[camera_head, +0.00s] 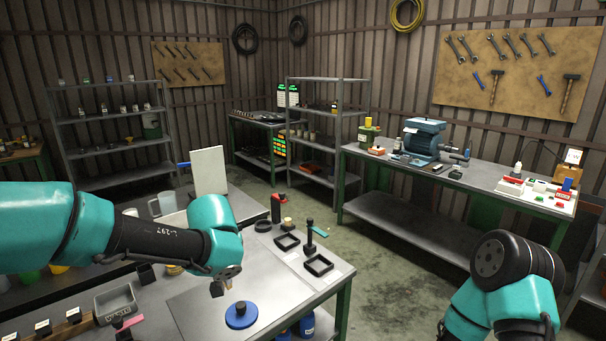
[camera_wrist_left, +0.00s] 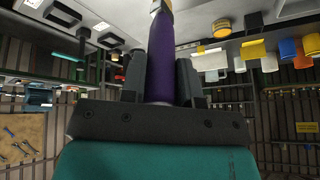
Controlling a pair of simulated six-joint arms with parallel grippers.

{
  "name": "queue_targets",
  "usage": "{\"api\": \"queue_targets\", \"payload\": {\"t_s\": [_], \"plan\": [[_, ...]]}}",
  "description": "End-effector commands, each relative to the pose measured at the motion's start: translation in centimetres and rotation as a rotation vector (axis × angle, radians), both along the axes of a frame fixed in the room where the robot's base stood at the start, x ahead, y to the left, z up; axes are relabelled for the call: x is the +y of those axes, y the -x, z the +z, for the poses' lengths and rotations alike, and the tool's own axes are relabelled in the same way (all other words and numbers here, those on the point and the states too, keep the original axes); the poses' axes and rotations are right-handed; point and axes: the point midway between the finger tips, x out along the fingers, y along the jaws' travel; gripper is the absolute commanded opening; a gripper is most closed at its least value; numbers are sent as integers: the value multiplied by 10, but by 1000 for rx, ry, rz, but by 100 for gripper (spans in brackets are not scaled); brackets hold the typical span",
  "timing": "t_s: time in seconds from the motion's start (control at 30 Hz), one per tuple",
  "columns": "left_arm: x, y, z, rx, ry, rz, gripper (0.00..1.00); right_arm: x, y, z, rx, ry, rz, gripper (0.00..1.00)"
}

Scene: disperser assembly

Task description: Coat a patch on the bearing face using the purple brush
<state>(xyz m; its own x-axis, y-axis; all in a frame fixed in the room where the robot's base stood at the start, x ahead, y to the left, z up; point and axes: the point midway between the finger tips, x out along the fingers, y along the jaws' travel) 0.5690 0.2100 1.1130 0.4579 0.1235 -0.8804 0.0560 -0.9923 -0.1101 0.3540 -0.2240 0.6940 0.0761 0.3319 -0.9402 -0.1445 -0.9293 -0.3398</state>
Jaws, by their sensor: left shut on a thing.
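In the left wrist view the purple brush (camera_wrist_left: 161,58) stands between the two dark fingers of my left gripper (camera_wrist_left: 161,75), which is shut on its handle. The brush's far end runs out of the top of that view. In the head view my left gripper (camera_head: 222,286) points down over the near table. A blue disc with a dark round centre (camera_head: 241,315), perhaps the part with the bearing face, lies just below and right of it. A gap between gripper and disc seems to remain. My right arm shows at the lower right, but its gripper is out of view.
The near table (camera_head: 290,283) holds black square frames (camera_head: 318,265), a dark upright post (camera_head: 310,236), a red-and-black bottle (camera_head: 278,207) and a grey bin (camera_head: 115,303). A white panel (camera_head: 209,171) stands behind my left arm. The table right of the disc is clear.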

Motion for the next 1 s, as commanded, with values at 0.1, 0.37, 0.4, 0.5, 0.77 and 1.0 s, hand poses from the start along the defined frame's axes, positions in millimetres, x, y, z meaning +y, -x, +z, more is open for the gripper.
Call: {"api": "queue_targets", "payload": {"t_s": [0.1, 0.37, 0.4, 0.5, 0.77, 1.0], "plan": [[0, 0, 0, 0, -1, 0, 5, 0, 0, 0, 0, 0, 0, 0], [31, 5, 4, 48, -30, 30, 5, 0, 0, 0, 0, 0, 0, 0], [41, 7, 5, 66, -40, 39, 5, 0, 0, 0, 0, 0, 0, 0], [72, 16, 9, 123, -71, 62, 5, 0, 0, 0, 0, 0, 0, 0], [151, 55, 20, 300, -165, 108, 5, 0, 0, 0, 0, 0, 0, 0], [180, 77, 25, 379, -205, 120, 5, 0, 0, 0, 0, 0, 0, 0]]}}
